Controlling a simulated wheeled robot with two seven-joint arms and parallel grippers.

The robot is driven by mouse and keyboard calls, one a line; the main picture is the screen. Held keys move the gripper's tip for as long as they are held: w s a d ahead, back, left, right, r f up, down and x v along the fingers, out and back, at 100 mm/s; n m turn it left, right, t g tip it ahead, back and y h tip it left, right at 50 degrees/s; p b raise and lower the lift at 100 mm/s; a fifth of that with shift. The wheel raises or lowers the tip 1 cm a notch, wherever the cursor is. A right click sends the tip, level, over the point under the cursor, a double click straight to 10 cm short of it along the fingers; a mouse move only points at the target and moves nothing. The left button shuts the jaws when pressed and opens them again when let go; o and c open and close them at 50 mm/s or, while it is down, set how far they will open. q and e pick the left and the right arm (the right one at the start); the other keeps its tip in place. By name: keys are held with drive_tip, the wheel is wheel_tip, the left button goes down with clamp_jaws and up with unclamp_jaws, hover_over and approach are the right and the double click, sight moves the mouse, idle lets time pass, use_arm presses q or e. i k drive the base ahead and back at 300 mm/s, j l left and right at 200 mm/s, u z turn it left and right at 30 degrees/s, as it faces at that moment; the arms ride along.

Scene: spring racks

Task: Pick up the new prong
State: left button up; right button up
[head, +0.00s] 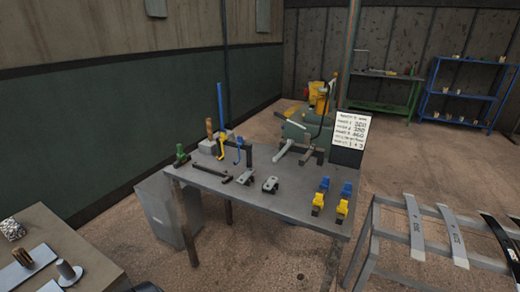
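No object is marked clearly as the new prong, and I cannot tell which one it is. On the workbench (232,193) lie a dark bar (212,174) and two small grey clamp-like parts (270,185). Neither of my grippers shows in the head view.
Blue and yellow blocks (342,209) stand at the bench's right end, near a white written board (352,131). A second table (55,245) is at lower left. The metal rack (375,245) stands right of the bench, with a floor gap between. Blue shelves (460,92) stand behind.

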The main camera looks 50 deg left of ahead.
sight(290, 142)
drive_tip(key=u, duration=1.25)
drive_tip(key=z, duration=2.7)
drive_tip(key=u, duration=2.7)
